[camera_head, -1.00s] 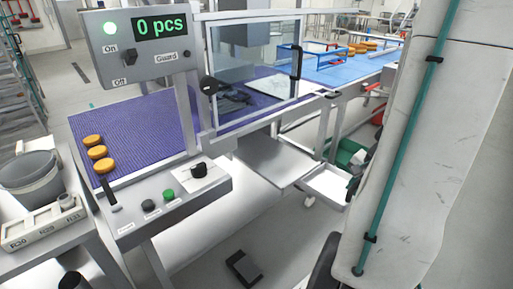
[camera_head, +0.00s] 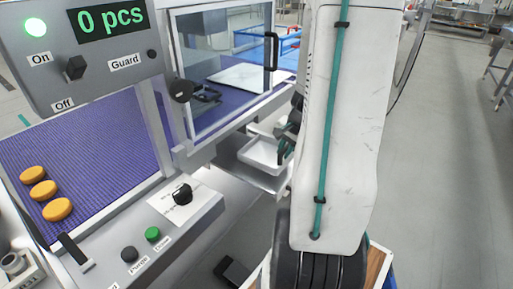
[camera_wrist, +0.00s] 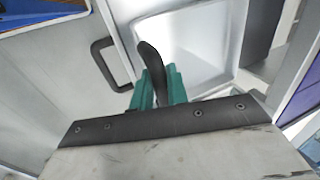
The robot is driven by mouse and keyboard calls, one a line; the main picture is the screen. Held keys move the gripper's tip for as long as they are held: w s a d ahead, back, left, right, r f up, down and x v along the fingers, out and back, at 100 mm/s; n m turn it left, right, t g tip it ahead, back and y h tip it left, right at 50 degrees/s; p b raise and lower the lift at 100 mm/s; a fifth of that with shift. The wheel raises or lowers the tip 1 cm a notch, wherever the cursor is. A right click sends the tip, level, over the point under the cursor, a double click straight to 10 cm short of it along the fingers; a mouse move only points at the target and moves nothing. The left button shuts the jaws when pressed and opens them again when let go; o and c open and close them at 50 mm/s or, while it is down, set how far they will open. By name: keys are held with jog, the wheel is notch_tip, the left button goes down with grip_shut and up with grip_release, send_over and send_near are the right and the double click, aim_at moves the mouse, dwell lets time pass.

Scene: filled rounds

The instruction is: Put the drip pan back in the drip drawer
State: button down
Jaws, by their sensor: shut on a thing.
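The drip pan (camera_head: 262,154) is a shallow white tray under the conveyor in the head view. It fills the upper middle of the wrist view (camera_wrist: 185,35). My gripper (camera_wrist: 157,93) has teal fingers shut around the pan's upright black handle (camera_wrist: 152,62). In the head view my gripper (camera_head: 288,140) is partly hidden by my arm. A grey surface (camera_head: 228,152), apparently the drip drawer, lies below and left of the pan. I cannot tell whether the pan touches it. A grey panel with a black loop handle (camera_wrist: 106,65) is close left of the pan in the wrist view.
The purple conveyor belt (camera_head: 85,155) carries several orange rounds at left. The clear guard (camera_head: 222,75) stands above it. The control panel (camera_head: 165,225) juts out in front. A black pedal (camera_head: 232,271) lies on the floor. Open floor (camera_head: 445,170) is at right.

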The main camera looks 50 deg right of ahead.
send_over(257, 154)
jog(key=s, duration=0.1)
jog(key=shift+s, duration=0.2)
jog(key=shift+f, duration=1.8)
jog(key=c, duration=1.4)
grip_release()
jog(key=shift+o, duration=0.2)
jog(key=shift+r, duration=0.1)
